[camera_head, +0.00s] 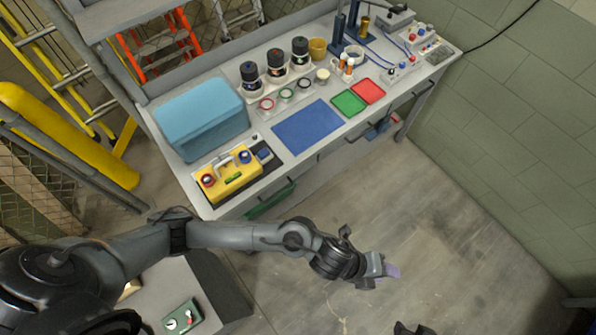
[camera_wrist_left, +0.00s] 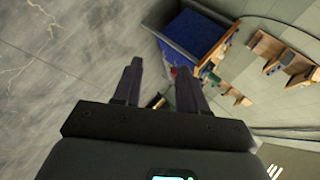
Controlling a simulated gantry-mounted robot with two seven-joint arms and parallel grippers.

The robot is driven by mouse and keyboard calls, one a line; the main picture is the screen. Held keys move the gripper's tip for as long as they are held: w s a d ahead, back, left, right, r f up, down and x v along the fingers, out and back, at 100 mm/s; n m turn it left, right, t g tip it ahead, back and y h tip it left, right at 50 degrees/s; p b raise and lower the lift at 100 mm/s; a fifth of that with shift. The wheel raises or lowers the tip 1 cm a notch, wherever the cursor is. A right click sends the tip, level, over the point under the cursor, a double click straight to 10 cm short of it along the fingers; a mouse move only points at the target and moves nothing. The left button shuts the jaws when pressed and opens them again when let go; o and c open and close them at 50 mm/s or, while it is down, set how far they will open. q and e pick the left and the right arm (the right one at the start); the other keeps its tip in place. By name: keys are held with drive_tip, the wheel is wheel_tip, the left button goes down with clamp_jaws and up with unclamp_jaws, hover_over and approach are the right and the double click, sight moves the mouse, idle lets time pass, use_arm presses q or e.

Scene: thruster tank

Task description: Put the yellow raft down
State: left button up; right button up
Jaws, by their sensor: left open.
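The only thing matching the yellow raft is a yellow block (camera_head: 228,181) with a grey handle and red and blue round parts on top. It rests flat at the front left of the bench (camera_head: 287,166). My left gripper (camera_head: 391,271) is well to the right of it, over the floor in front of the bench. In the left wrist view the two fingers (camera_wrist_left: 158,66) stand apart with nothing held between them. The yellow block does not show in that view. A dark tip at the bottom edge of the head view may be my right gripper (camera_head: 410,328); its fingers cannot be made out.
A light-blue box (camera_head: 202,118) stands behind the yellow block. A blue mat (camera_head: 308,127), a green tray (camera_head: 348,103), a red tray (camera_head: 368,91) and several dark jars share the bench. The floor (camera_head: 440,215) right of the bench is clear.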

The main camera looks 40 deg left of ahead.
use_arm(q)
drive_tip(key=w+a+r+n+t+y, duration=0.2)
drive_tip(key=a+r+n+t, duration=0.15)
drive_tip(key=a+n, duration=0.4)
drive_tip(key=s+a+f+n+g+y, duration=0.1)
drive_tip(key=s+a+n+g+y, duration=0.1)
drive_tip(key=s+a+n, duration=0.3)
drive_tip(key=s+a+f+n+g+y, duration=0.1)
drive_tip(key=s+a+n+y, duration=0.3)
drive_tip(key=a+n, duration=1)
drive_tip(key=s+a+g, duration=0.1)
drive_tip(key=a, duration=0.5)
drive_tip(key=shift+s+f+y, duration=0.3)
drive_tip(key=shift+s+y, duration=0.1)
wheel_tip(320, 180, up, 14)
drive_tip(key=p, duration=1.4)
drive_tip(key=shift+d+f, duration=0.1)
drive_tip(key=shift+f, duration=0.05)
